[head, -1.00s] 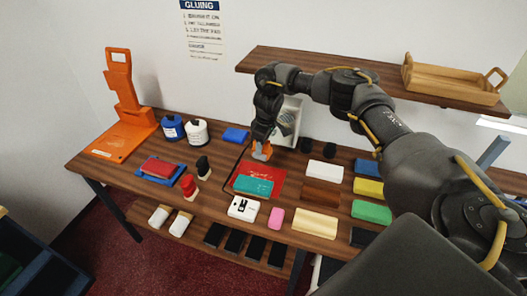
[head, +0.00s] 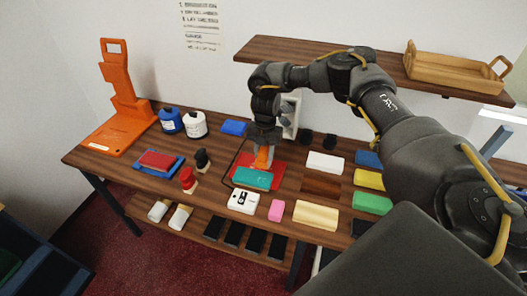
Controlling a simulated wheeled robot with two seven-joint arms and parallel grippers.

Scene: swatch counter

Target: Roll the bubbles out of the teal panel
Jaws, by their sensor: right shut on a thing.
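The teal panel (head: 252,179) lies on a red mat (head: 277,170) near the middle of the counter. My right gripper (head: 264,147) points down over the mat, just behind the teal panel. It is shut on an orange tool (head: 263,159), whose lower end is at the panel's far edge. I cannot tell whether the tool touches the panel. Any roller part of it and any bubbles are too small to make out. My left gripper is not in view.
A white device (head: 243,201) and a pink block (head: 276,210) lie in front of the mat. Red (head: 188,180) and black (head: 202,160) stamp-like things stand left. Several coloured blocks lie right. A wall shelf (head: 320,58) hangs behind my right arm.

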